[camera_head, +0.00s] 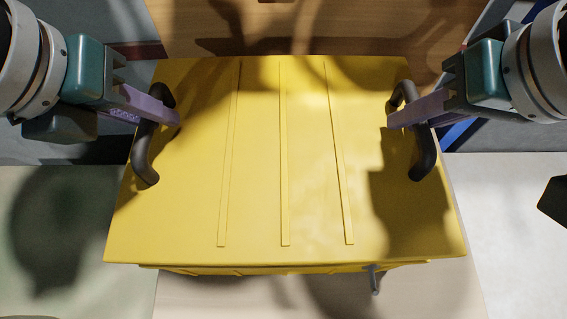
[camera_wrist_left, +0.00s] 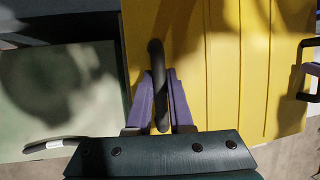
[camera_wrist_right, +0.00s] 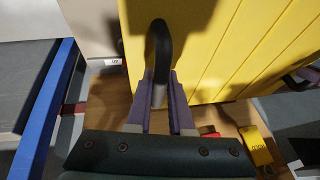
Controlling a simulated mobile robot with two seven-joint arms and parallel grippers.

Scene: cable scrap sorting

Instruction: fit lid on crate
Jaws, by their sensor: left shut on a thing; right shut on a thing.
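The yellow lid (camera_head: 260,160), with three raised ribs and a dark handle at each side, lies roughly level across the middle of the head view. My left gripper (camera_head: 168,114) is shut on the left handle (camera_head: 145,165), which stands between its fingers in the left wrist view (camera_wrist_left: 157,60). My right gripper (camera_head: 398,118) is shut on the right handle (camera_head: 425,155), also between the fingers in the right wrist view (camera_wrist_right: 160,45). A strip of the yellow crate (camera_head: 300,269) shows below the lid's front edge. The lid hides the rest; I cannot tell whether they touch.
A wooden surface (camera_head: 300,28) lies behind the lid. A small grey piece (camera_head: 374,282) sticks out below its front edge. In the right wrist view, a blue bar (camera_wrist_right: 42,110) runs at the left, and a yellow object (camera_wrist_right: 257,146) and a red one (camera_wrist_right: 209,131) lie near the gripper.

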